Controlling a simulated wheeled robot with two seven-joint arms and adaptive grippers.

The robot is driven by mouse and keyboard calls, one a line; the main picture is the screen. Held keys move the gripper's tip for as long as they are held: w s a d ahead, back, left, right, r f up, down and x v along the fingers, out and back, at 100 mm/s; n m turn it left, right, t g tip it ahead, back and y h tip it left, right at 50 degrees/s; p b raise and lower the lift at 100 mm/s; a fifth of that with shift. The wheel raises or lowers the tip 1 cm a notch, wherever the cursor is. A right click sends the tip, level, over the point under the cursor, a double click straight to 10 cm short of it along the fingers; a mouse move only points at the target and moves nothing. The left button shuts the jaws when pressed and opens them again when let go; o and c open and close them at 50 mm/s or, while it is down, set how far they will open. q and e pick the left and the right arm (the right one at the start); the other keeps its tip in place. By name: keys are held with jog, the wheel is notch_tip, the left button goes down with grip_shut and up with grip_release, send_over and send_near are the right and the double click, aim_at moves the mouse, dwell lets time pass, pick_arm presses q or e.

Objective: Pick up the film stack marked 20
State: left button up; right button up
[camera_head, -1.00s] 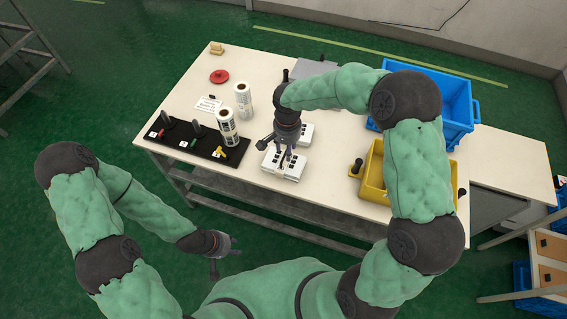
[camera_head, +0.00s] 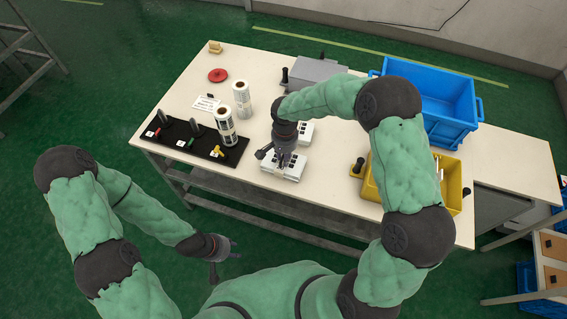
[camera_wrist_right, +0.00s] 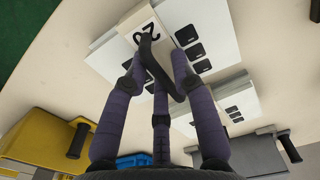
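The film stack marked 20 (camera_wrist_right: 111,55) is white with black key squares, and its 20 label (camera_wrist_right: 147,31) appears upside down in the right wrist view. In the head view this stack (camera_head: 293,173) lies near the table's front edge. A black curved handle-like piece (camera_wrist_right: 155,62) stands over it. My right gripper (camera_wrist_right: 157,78) is right above the stack, its fingers spread around the black piece; contact is unclear. The right gripper also shows in the head view (camera_head: 285,160). My left gripper (camera_head: 222,256) is open and empty, off the table's front.
A second white film stack (camera_head: 306,128) lies just behind.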

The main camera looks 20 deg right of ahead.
grip_shut()
jog(key=shift+r, duration=0.15)
